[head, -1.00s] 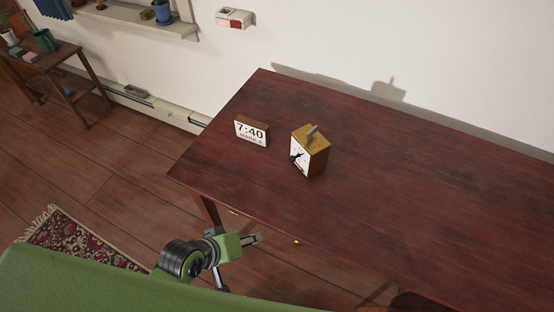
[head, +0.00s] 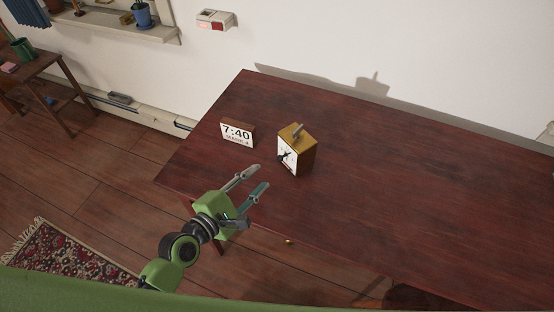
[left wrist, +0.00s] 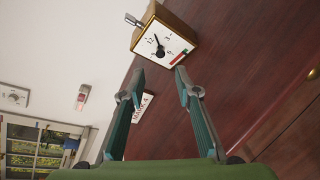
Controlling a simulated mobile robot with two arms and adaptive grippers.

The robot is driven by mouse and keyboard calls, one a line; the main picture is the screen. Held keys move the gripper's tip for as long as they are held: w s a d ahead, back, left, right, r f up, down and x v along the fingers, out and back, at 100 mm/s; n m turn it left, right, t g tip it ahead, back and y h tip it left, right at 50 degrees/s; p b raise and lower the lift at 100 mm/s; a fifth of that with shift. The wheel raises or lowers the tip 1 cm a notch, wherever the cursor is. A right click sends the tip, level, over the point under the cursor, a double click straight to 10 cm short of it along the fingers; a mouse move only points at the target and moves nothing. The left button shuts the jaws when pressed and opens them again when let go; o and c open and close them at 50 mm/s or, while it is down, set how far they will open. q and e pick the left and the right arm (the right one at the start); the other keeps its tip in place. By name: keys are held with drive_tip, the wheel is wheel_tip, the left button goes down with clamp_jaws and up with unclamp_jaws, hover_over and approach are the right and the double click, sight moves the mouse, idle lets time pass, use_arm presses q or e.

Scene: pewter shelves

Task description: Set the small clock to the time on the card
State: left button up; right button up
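The small clock (head: 297,150) is a wooden box with a white dial and a grey piece on top. It stands upright on the dark red table. In the left wrist view the clock (left wrist: 165,42) is ahead of the fingertips, its dial showing dark hands and a central knob. The card (head: 237,134) reads 7:40 with smaller text below, and stands left of the clock. It also shows partly behind a finger in the left wrist view (left wrist: 142,106). My left gripper (head: 256,178) is open and empty, in front of the clock and apart from it. My right gripper is not seen.
The table (head: 400,200) is bare to the right of the clock. A wall box with a red part (head: 216,20) hangs behind. A side table (head: 45,75) stands at the far left, and a patterned rug (head: 70,255) lies on the floor.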

sight(279, 159)
use_arm(q)
drive_tip(key=x, duration=1)
drive_tip(key=shift+w+d+f, duration=0.1)
drive_tip(key=shift+w+d, duration=0.05)
drive_tip(key=shift+d, duration=0.05)
clamp_jaws()
